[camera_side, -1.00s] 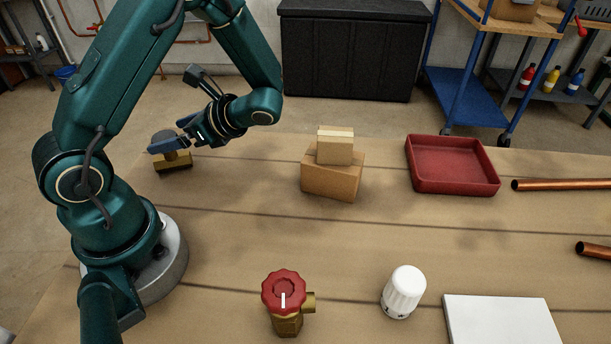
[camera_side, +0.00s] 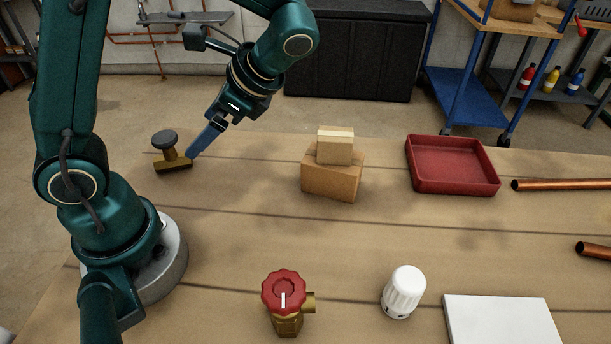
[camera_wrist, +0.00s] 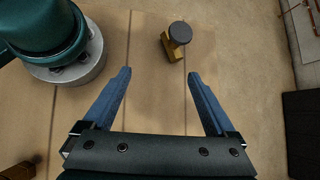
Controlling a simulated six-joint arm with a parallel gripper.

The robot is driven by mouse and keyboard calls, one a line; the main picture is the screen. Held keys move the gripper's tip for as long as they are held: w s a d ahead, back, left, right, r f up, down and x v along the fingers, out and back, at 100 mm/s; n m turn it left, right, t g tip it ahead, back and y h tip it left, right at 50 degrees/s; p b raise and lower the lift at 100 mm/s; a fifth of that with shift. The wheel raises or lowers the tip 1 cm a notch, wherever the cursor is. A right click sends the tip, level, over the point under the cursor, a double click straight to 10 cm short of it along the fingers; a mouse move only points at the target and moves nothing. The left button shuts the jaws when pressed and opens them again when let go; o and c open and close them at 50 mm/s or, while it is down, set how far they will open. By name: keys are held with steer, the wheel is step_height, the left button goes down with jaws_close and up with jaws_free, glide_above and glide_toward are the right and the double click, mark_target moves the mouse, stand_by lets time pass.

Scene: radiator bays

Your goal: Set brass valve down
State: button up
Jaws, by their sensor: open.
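A brass valve with a dark grey round cap (camera_side: 171,157) stands upright on the wooden table at the far left. It also shows in the wrist view (camera_wrist: 176,42), beyond the fingertips and between their lines. My gripper (camera_side: 198,150) is to the right of the valve and tilted down towards the table, its blue fingers apart from the valve as far as I can tell. In the wrist view my gripper (camera_wrist: 157,75) has its two fingers wide apart with nothing between them. A second brass valve with a red knob (camera_side: 286,302) stands at the front of the table.
Stacked cardboard boxes (camera_side: 333,172) stand mid-table, with a red tray (camera_side: 452,165) to their right. A white knob (camera_side: 403,292) and a white slab (camera_side: 501,322) are at the front right. Copper pipes (camera_side: 562,184) lie at the right. The table between my gripper and the boxes is clear.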

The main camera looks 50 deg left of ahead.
steer(key=s+d+r+n+t+h, duration=0.2)
steer(key=d+r+n+t+h, duration=0.1)
steer(key=d+n+t+h, duration=0.4)
steer(key=shift+d+r+n+t, duration=0.4)
steer(key=shift+d+n+t, duration=0.65)
steer(key=shift+t, duration=0.55)
